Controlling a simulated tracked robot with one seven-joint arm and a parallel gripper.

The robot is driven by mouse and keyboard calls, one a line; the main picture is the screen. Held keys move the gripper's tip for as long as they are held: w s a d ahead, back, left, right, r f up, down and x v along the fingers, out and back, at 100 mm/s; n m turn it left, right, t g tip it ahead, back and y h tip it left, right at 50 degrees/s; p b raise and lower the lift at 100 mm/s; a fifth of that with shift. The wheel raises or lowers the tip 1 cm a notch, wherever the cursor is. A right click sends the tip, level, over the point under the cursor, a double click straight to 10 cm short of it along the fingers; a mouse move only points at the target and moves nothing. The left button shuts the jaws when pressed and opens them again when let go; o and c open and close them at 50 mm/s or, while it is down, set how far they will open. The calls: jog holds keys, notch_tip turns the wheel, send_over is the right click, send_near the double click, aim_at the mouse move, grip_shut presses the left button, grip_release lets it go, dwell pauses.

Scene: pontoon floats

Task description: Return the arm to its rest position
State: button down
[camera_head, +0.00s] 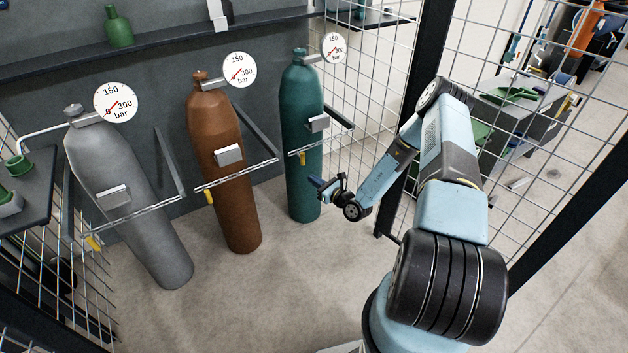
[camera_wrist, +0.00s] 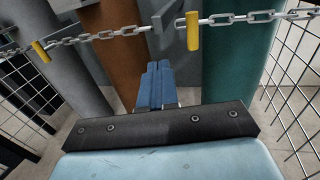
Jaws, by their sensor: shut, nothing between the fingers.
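My arm reaches from the lower right of the head view toward the cylinders, bent at its elbow. My gripper (camera_head: 318,182) is at its end, in front of the lower part of the green cylinder (camera_head: 301,130). In the wrist view my gripper (camera_wrist: 158,66) shows as blue fingers lying together, shut with nothing between them. The fingers point toward the gap between the brown cylinder (camera_wrist: 114,50) and the green cylinder (camera_wrist: 237,60). I cannot tell whether they touch anything.
A grey cylinder (camera_head: 130,190) and the brown cylinder (camera_head: 223,150) stand left of my arm. Chains (camera_head: 238,174) with yellow tags cross the cylinders. Wire mesh (camera_head: 375,70) and a dark post (camera_head: 412,110) stand close behind my arm. The floor (camera_head: 270,300) in front is clear.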

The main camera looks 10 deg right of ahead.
jog(key=shift+d, duration=0.1)
jog(key=s+a+r+n+g+y, duration=0.1)
jog(key=a+r+n+g+y, duration=0.1)
jog(key=r+n, duration=0.3)
jog(key=s+a+r+n+g+y, duration=0.1)
jog(key=a+r+n+g+y, duration=0.15)
jog(key=r, duration=0.55)
jog(key=a+r+n+g+y, duration=0.1)
jog(key=r+n+g+y, duration=0.1)
jog(key=r+n+g, duration=0.3)
jog(key=s+a+r+n+g+h, duration=0.1)
jog(key=s+a+r+n+g, duration=0.15)
jog(key=s+r+n, duration=0.4)
jog(key=s+a+r+n+g+h, duration=0.1)
jog(key=s+r+g+h, duration=0.2)
jog(key=r, duration=0.7)
jog(key=s+d+r+n+t+h, duration=0.2)
jog(key=s+d+r+n+h, duration=0.1)
jog(key=s+r, duration=0.4)
jog(key=s+d+r+n+t+h, duration=0.1)
jog(key=s+d+r+n+h, duration=0.2)
jog(key=s, duration=0.9)
jog(key=s+d+r+n+t+h, duration=0.2)
jog(key=s+d+r+h, duration=0.4)
jog(key=s+r, duration=0.4)
jog(key=shift+s+d+r+n+t, duration=0.15)
jog(key=shift+r+n+t, duration=0.15)
jog(key=shift+r+n, duration=0.45)
